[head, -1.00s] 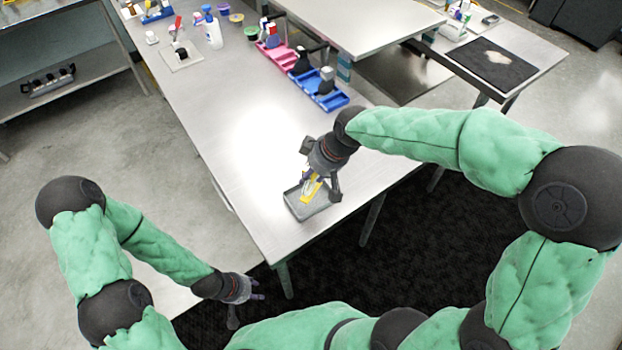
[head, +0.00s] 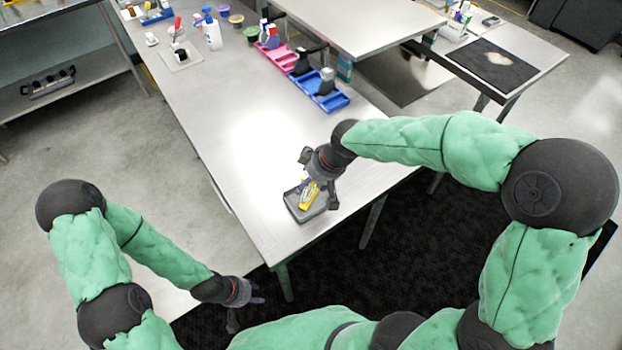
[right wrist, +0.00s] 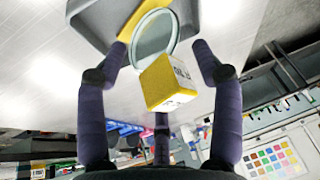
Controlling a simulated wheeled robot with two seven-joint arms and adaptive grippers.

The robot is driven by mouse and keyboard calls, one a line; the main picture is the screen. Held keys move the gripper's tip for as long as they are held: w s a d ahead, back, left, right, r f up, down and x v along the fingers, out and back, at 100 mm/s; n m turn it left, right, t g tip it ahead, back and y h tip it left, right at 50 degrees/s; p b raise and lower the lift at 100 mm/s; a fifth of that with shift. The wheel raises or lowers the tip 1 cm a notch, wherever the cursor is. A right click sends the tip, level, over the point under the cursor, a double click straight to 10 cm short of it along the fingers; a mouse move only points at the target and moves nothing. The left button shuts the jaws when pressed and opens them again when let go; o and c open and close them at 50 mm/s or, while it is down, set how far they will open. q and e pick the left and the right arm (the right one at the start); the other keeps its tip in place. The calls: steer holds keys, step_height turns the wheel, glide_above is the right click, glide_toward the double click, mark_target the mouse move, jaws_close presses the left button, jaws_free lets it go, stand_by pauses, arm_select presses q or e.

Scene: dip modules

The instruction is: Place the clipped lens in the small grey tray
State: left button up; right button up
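The small grey tray (head: 304,219) lies near the front end of the long metal table; its edge also shows in the right wrist view (right wrist: 92,22). The clipped lens (head: 309,194), a round clear lens in a yellow clip with a lettered yellow block (right wrist: 168,84), is at the tray, partly hidden by my right gripper. My right gripper (head: 320,180) is over the tray. In the right wrist view its dark fingers (right wrist: 160,52) stand apart on both sides of the clip, with gaps visible. My left gripper (head: 248,308) hangs empty off the table, fingers spread.
Pink (head: 276,56) and blue (head: 328,98) bins with items stand along the table's right edge. A white bottle (head: 212,34) and small coloured cups are farther back. The table between them and the tray is clear. A second metal table (head: 360,25) adjoins at right.

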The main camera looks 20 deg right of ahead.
steer(key=shift+r, duration=0.1)
steer(key=shift+r, duration=0.25)
steer(key=p+v, duration=0.2)
steer(key=v, duration=0.9)
steer(key=shift+r+p, duration=0.3)
steer(key=shift+p, duration=0.1)
steer(key=shift+d, duration=0.1)
